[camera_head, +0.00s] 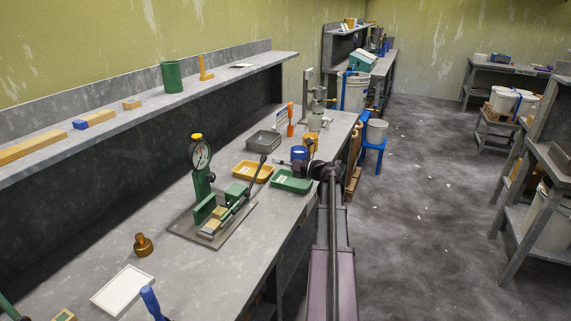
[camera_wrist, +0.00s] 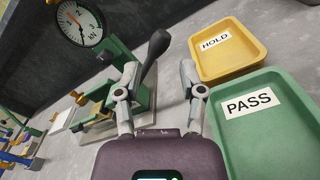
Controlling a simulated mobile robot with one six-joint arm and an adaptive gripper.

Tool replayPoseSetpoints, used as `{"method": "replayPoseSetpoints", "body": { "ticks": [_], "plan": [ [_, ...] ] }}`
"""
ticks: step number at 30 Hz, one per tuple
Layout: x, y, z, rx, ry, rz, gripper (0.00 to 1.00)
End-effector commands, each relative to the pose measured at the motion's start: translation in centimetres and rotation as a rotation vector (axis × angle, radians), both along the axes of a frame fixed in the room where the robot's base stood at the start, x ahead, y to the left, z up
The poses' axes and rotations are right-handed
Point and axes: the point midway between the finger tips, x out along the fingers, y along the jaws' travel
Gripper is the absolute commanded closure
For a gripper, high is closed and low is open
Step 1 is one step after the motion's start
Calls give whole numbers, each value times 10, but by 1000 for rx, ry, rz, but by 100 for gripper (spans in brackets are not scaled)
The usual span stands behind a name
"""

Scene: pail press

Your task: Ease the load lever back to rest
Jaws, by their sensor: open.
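The green press (camera_head: 204,190) stands on a grey plate on the bench, with a round dial gauge (camera_head: 199,154) on top; the gauge also shows in the wrist view (camera_wrist: 79,24), marked kN. The load lever (camera_head: 256,177) slants up and right to a dark grip. In the wrist view the lever's dark grip (camera_wrist: 155,50) shows beyond my gripper, between the fingertips as pictured. My gripper (camera_wrist: 158,76) is open, its two fingers apart with nothing held. In the head view my gripper (camera_head: 287,165) is right of the lever. I cannot tell whether a finger touches it.
The yellow HOLD tray (camera_wrist: 232,55) and green PASS tray (camera_wrist: 263,120) lie right of the lever, close to my right finger. A brown weight (camera_head: 143,246) and a white-topped panel (camera_head: 122,290) lie at the near bench. A grey tray (camera_head: 263,143) is farther back.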

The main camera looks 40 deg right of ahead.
Motion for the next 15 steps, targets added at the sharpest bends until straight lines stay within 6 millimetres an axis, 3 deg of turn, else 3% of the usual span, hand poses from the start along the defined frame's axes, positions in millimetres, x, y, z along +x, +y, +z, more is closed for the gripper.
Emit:
{"method": "replayPoseSetpoints", "body": {
  "ticks": [15],
  "plan": [
    [51, 20, 0, 0, 0, -1, 49]
  ]
}}
